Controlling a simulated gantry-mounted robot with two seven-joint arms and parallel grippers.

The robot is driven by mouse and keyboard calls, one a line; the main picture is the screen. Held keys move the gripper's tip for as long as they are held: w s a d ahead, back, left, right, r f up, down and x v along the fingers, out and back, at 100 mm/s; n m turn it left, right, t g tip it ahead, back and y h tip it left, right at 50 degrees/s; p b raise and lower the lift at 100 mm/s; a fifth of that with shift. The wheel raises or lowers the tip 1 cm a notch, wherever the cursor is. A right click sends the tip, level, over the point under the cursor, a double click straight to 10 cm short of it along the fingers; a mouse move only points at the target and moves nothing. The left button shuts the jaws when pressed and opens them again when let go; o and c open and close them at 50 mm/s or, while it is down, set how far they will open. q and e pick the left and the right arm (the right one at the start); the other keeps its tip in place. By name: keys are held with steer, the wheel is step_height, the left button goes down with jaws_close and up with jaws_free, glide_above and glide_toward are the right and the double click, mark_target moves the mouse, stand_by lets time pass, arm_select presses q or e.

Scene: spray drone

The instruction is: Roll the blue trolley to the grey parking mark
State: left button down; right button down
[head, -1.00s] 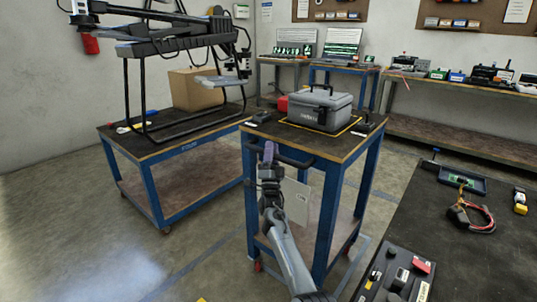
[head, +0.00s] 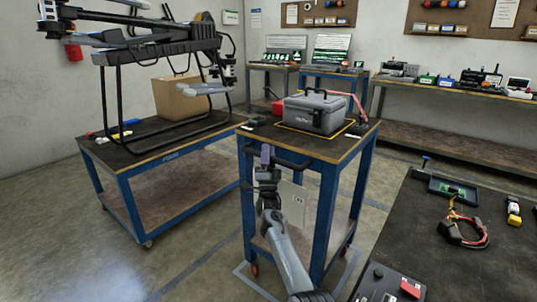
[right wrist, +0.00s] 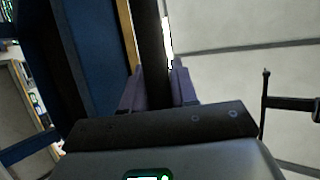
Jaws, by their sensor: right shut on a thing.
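The blue trolley (head: 328,215) stands in front of me, with a dark top, blue legs, a lower shelf and red casters. A grey case (head: 315,112) sits on its top inside a yellow outline. The grey parking mark (head: 265,288) is an outline on the floor; its lines show left and right of the trolley's base, the rest hidden. My right gripper (head: 267,160) is shut on the trolley's dark push handle (head: 292,163) at its left part. In the right wrist view the gripper (right wrist: 158,90) has the dark handle bar (right wrist: 153,40) between its fingers. My left gripper is not in view.
A second blue bench on casters (head: 135,185) stands close at the left, bearing a large drone (head: 150,48) and a cardboard box (head: 178,97). A dark workbench (head: 410,240) with tools is at the right. Benches with laptops line the back wall.

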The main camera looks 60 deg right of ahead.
steer(key=c, duration=1)
jaws_free()
steer(key=shift+w+a+f, duration=0.1)
steer(key=shift+o, duration=0.2)
steer(key=shift+a+f, duration=0.2)
steer(key=shift+f, duration=0.1)
steer(key=s+a+p, duration=0.5)
steer(key=a+p, duration=0.5)
steer(key=a, duration=0.1)
steer(key=shift+s, duration=0.4)
steer(key=shift+f, duration=0.15)
